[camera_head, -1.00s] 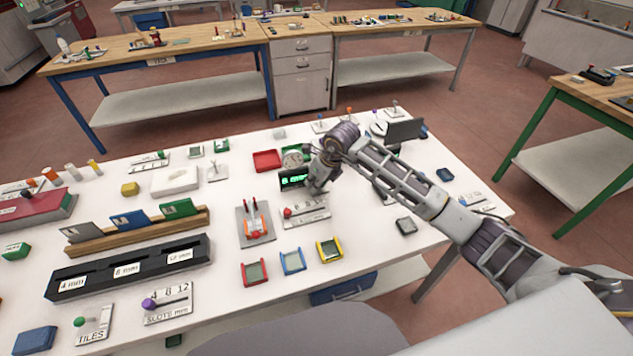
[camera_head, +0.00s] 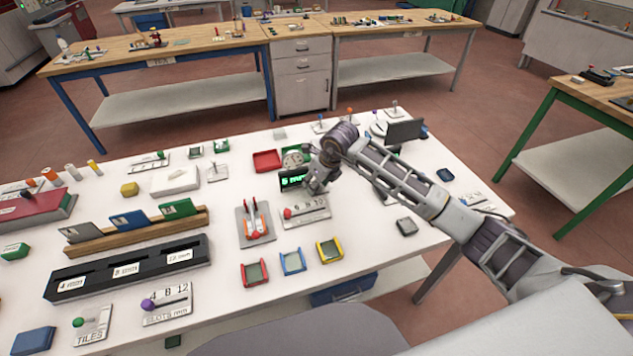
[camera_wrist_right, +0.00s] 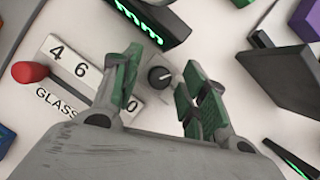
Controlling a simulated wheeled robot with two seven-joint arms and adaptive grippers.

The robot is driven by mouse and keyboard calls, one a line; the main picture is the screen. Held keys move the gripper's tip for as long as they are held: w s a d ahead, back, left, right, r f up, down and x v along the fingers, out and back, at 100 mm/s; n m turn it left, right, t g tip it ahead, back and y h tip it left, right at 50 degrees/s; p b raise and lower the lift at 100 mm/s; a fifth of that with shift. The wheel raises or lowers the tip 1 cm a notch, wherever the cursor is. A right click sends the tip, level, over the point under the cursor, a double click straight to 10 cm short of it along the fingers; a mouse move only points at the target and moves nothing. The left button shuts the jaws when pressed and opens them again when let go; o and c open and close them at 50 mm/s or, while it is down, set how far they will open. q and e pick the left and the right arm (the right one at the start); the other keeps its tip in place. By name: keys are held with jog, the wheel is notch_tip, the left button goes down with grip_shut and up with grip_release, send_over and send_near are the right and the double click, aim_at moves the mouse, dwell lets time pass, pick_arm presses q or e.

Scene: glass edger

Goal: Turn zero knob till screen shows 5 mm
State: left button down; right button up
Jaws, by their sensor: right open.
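The small dark screen (camera_head: 292,181) stands on the white table and shows green text that appears to read 5 mm. In the right wrist view only the "mm" of the screen (camera_wrist_right: 150,22) is in the picture. The zero knob (camera_wrist_right: 158,78) is a round black dial with a pale mark on a light base. My right gripper (camera_wrist_right: 162,68) is open, with its green-padded fingers on either side of the knob and gaps to it visible. In the head view my right gripper (camera_head: 311,187) is beside the screen and hides the knob. My left gripper is not in view.
A slider plate marked GLASS with a red knob (camera_wrist_right: 29,72) lies close to my right gripper. A red tray (camera_head: 266,161) and a round dial (camera_head: 293,160) are behind the screen. A dark monitor (camera_head: 404,131) stands to the right. Small coloured frames lie in front.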

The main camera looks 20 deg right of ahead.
jog(key=shift+r, duration=0.1)
jog(key=v, duration=1.1)
jog(key=shift+r, duration=0.4)
jog(key=shift+s+d, duration=0.1)
jog(key=shift+s, duration=0.05)
